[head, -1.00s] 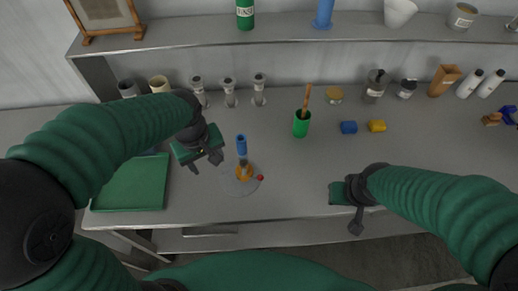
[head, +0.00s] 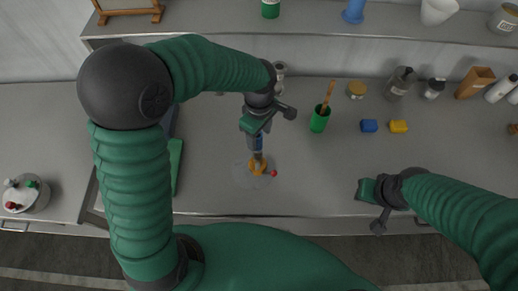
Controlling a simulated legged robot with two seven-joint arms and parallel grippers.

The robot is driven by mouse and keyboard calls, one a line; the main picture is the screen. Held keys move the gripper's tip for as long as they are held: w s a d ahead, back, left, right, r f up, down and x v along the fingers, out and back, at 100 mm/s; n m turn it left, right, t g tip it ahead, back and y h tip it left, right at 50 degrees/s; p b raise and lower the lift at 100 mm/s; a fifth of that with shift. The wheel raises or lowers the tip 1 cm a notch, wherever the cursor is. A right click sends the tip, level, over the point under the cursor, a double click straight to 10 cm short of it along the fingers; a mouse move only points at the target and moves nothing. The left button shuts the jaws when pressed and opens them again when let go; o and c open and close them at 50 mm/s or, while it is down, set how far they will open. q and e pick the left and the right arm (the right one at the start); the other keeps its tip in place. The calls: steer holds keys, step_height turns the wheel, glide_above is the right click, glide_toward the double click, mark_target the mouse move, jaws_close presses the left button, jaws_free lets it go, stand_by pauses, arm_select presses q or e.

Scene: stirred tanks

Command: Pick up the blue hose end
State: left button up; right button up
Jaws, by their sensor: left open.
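The blue hose end (head: 258,142) stands upright above an orange fitting (head: 257,166) on a clear round base on the grey bench. A small red piece (head: 274,173) sits beside the fitting. My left gripper (head: 262,127) is open, directly over the hose end in the head view, and hides its upper part. I cannot tell whether the fingers touch it or stand around it. My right gripper (head: 372,205) hangs over the bench's front edge at the right, apart from the hose end, and its jaw state is unclear.
A green cup (head: 320,119) with a brown stick stands right of my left gripper. Blue (head: 369,126) and yellow (head: 398,127) blocks lie farther right. Bottles and a shelf (head: 330,24) line the back. The bench between the fitting and my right gripper is clear.

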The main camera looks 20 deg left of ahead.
mark_target(258, 152)
arm_select(q)
steer(key=f, duration=0.1)
steer(key=s+f, duration=0.1)
steer(key=f, duration=0.1)
steer(key=shift+s+a+f+p, duration=0.25)
steer(key=shift+a+f+p, duration=0.05)
steer(key=shift+a+p, duration=0.1)
steer(key=shift+d+f, duration=0.15)
steer(key=shift+w+d, duration=0.25)
steer(key=shift+d, duration=0.05)
steer(key=shift+c, duration=0.7)
steer(key=shift+d, duration=0.1)
steer(key=shift+c, duration=1.1)
steer(key=c, duration=0.5)
steer(key=shift+s+a, duration=0.1)
steer(key=shift+a, duration=0.15)
jaws_close()
steer(key=shift+a, duration=0.1)
steer(key=shift+d, duration=0.25)
steer(key=shift+a, duration=0.15)
